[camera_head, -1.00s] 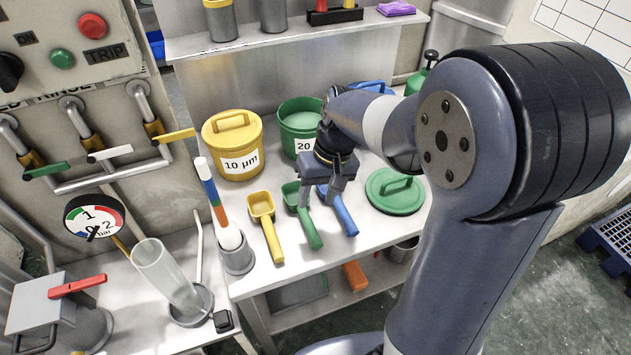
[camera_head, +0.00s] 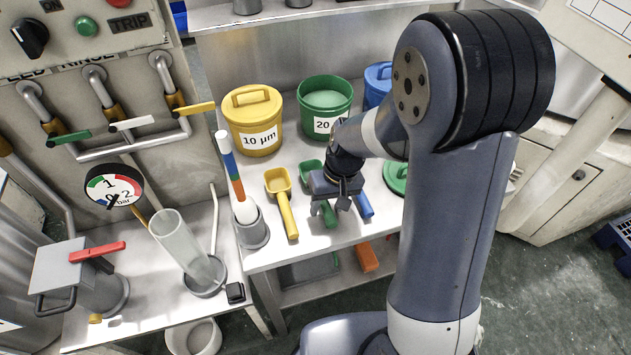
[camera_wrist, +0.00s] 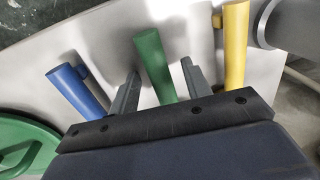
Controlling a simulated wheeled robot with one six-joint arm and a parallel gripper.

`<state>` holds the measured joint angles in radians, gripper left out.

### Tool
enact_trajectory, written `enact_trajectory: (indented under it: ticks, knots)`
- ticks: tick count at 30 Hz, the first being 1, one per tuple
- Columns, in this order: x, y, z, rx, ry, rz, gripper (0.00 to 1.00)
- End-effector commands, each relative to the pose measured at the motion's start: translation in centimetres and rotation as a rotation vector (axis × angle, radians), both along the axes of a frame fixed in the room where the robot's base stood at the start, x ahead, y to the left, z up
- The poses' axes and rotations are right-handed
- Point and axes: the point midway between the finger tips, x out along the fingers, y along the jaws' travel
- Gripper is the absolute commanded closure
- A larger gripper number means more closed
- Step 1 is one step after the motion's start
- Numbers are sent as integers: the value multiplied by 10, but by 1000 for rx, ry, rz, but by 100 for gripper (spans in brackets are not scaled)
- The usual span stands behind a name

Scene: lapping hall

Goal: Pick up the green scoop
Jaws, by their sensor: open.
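The green scoop (camera_head: 311,170) lies on the white bench between the yellow scoop (camera_head: 283,200) and the blue scoop (camera_head: 363,204). My gripper (camera_head: 336,207) is over its handle and hides its middle part in the head view. In the wrist view the green handle (camera_wrist: 153,66) shows between my two open fingers (camera_wrist: 158,82), with a gap on each side. The fingers do not appear to touch the handle. The blue handle (camera_wrist: 75,88) is outside the fingers on the left, and the yellow handle (camera_wrist: 235,48) is outside on the right.
A yellow bucket (camera_head: 254,116) and a green bucket (camera_head: 335,93) stand behind the scoops. A green lid (camera_head: 396,177) lies to the right, partly hidden by my arm. The bench's front edge is close.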

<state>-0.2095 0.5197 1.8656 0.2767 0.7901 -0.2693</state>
Motion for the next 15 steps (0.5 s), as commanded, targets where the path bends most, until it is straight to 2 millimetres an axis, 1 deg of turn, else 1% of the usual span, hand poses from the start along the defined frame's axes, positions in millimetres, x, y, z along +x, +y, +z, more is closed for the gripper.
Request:
enact_trajectory:
  ticks: [7, 15]
  knots:
    - [0, 0, -1, 0, -1, 0, 55]
    - [0, 0, -1, 0, -1, 0, 77]
